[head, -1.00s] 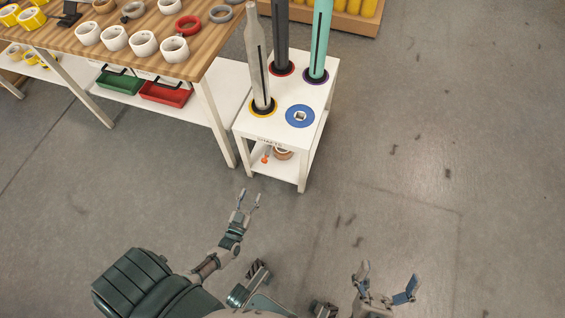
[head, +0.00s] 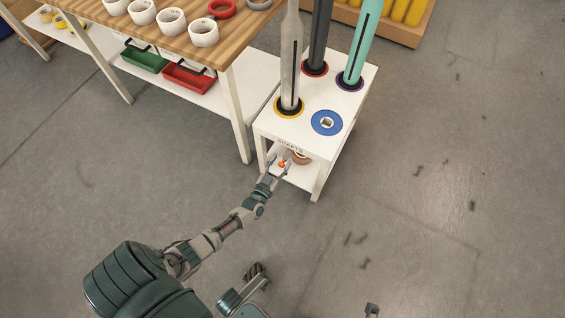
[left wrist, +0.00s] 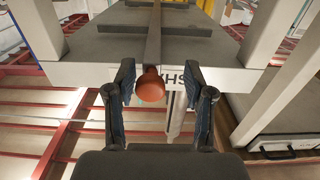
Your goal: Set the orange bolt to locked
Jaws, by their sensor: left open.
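The orange bolt (head: 282,163) shows as a small orange spot under the front edge of the white shaft stand (head: 345,118). In the left wrist view its round orange knob (left wrist: 151,87) sits at the end of a straight rod, in front of the stand's lettered edge. My left gripper (head: 280,165) is open at the stand's front. Its two fingers (left wrist: 158,92) stand on either side of the knob, with a gap visible on the right; whether the left finger touches it I cannot tell.
Three tall shafts stand in the stand's top beside an empty blue ring (head: 327,122). A brown roll (head: 301,158) lies underneath. The wooden table (head: 235,45) with tape rolls, its legs and a red tray (head: 190,78) are to the left. The floor to the right is clear.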

